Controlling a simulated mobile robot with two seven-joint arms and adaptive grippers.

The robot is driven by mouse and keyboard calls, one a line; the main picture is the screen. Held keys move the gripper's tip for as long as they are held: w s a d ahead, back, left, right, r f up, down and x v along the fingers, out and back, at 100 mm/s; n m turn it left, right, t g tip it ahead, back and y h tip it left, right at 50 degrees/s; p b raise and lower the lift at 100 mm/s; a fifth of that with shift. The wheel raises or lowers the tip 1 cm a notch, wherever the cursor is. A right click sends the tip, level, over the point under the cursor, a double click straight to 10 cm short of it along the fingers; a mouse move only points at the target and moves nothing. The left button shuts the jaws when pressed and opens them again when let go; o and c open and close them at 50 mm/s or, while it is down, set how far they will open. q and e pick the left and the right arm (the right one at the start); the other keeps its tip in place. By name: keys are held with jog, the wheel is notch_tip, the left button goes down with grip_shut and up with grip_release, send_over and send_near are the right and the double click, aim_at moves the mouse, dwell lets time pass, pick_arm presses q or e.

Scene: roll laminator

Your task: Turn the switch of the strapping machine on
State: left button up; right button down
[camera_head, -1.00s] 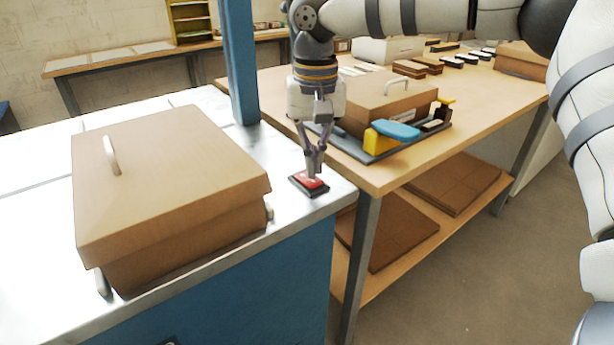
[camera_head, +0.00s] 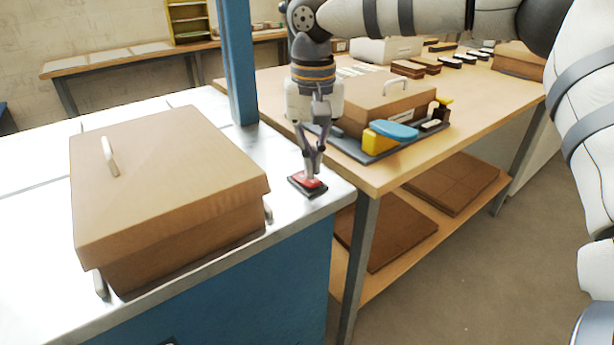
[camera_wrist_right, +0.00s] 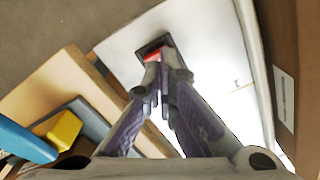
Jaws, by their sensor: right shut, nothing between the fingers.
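The switch (camera_head: 304,185), a red rocker in a black frame, sits on the metal top of the blue strapping machine (camera_head: 290,245), near its right corner. My right gripper (camera_head: 311,176) points down with its fingers shut and empty, their tips at the red rocker. They look to be touching it. In the right wrist view the fingertips (camera_wrist_right: 160,84) cover much of the switch (camera_wrist_right: 151,47), and some red shows beside them. My left gripper is not in view.
A cardboard box (camera_head: 160,190) with handles stands on the machine left of the switch. A blue post (camera_head: 239,70) rises behind. A wooden table (camera_head: 480,95) on the right holds a tray with a box and a blue-and-yellow tool (camera_head: 388,134).

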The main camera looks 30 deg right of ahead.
aim_at(312, 182)
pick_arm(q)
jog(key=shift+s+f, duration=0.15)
pick_arm(e)
jog(key=shift+s+f, duration=0.1)
jog(key=shift+f, duration=1.2)
dwell(0.6)
notch_tip(312, 182, up, 5)
jog(key=shift+f+p, duration=0.2)
jog(key=shift+p, duration=0.25)
jog(key=shift+r, duration=1.25)
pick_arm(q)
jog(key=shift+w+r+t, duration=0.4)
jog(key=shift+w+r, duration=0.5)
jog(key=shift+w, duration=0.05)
